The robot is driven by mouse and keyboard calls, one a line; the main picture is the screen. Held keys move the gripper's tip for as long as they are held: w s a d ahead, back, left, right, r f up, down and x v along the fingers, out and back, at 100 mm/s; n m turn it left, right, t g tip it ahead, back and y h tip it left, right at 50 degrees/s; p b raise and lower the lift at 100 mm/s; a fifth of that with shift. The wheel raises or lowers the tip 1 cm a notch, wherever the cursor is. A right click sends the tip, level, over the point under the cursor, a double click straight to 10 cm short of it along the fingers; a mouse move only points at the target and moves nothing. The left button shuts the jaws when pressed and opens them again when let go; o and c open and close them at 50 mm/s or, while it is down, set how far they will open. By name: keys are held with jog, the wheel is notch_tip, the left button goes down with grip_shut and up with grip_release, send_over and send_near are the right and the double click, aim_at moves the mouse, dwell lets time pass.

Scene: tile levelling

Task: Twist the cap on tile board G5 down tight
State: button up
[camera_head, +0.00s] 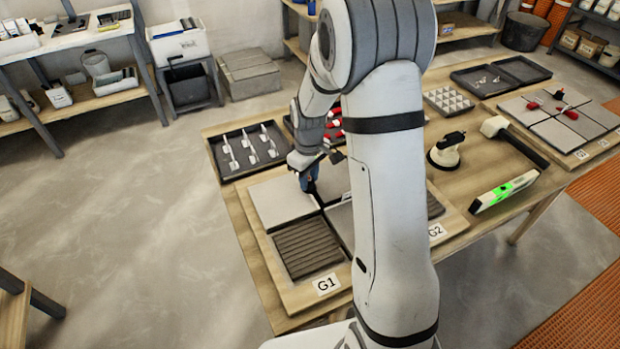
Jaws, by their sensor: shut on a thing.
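My gripper (309,184) is low over the near tile board (262,240), at the seam between its back tiles. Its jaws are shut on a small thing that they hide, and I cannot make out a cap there. A pale tile (278,202) lies left of my gripper and a dark ridged bed (306,247) in front. My arm covers much of the board's right side. Red caps (570,113) stand on the far right tile board (548,133), whose tags are too small to read.
A dark tray (233,164) with pale clips and a partly hidden tray of red pieces lie behind the board. A suction cup (446,151), a mallet (497,127) and a level with a green light (505,190) lie to the right. Bare table lies around them.

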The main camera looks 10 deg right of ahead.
jog(key=m+b, duration=0.1)
jog(key=m, duration=0.6)
jog(key=shift+w+b, duration=0.1)
jog(key=shift+b, duration=0.2)
jog(key=m, duration=0.4)
jog(key=shift+b, duration=0.3)
jog(key=m, duration=0.3)
jog(key=shift+r+m, duration=0.1)
jog(key=shift+m, duration=0.2)
jog(key=m+b, duration=0.1)
jog(key=m, duration=0.2)
jog(key=shift+m, duration=0.3)
jog(key=m, duration=0.3)
jog(key=shift+m, duration=0.4)
jog(key=m, duration=0.7)
jog(key=shift+b, duration=0.35)
jog(key=o, duration=1)
